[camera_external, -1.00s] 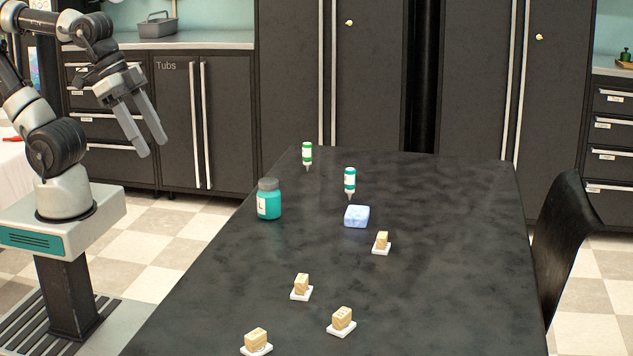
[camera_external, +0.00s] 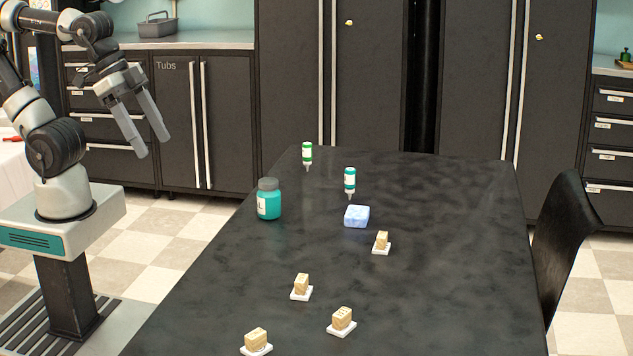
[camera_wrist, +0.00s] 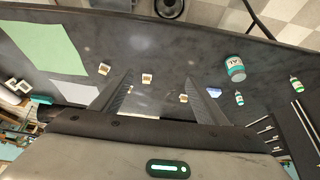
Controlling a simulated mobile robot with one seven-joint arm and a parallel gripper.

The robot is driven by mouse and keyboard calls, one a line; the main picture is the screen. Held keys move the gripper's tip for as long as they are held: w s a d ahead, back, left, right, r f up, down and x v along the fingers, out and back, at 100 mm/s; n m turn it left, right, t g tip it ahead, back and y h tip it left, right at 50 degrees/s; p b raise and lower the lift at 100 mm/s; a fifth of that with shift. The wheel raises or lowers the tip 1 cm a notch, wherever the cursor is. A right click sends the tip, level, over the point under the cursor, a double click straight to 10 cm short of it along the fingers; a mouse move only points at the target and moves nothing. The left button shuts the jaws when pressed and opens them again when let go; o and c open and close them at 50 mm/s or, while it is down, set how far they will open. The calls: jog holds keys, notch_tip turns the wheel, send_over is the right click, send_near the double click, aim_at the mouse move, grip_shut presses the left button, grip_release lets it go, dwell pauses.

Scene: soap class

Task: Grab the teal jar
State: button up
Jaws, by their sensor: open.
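The teal jar (camera_external: 269,204) with a grey lid and a white label stands upright at the left edge of the dark table. In the wrist view the teal jar (camera_wrist: 235,70) shows to the right of my gripper, beyond the right finger. My gripper (camera_external: 151,146) is open and empty. It hangs in the air left of the table, higher than the jar and well apart from it. In the wrist view both fingers of my gripper (camera_wrist: 168,82) are spread with nothing between their tips.
On the table (camera_external: 440,290) stand a green-capped bottle (camera_external: 307,154), a teal bottle (camera_external: 349,181), a pale blue block (camera_external: 357,216) and several tan soap blocks on white bases, one at the front (camera_external: 256,340). A black chair (camera_external: 566,240) is at the right. Table surface around the jar is clear.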

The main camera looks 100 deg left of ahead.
jog(key=w+a+r+m+g+p, duration=0.2)
jog(key=w+a, duration=0.6)
jog(key=w, duration=0.1)
jog(key=m+g+p, duration=0.3)
jog(key=g, duration=0.1)
send_over(270, 181)
notch_tip(270, 181, down, 9)
notch_tip(270, 181, down, 12)
jog(key=b, duration=0.3)
jog(key=shift+s+f+b, duration=0.15)
jog(key=shift+f+b, duration=0.55)
jog(key=shift+f, duration=2.3)
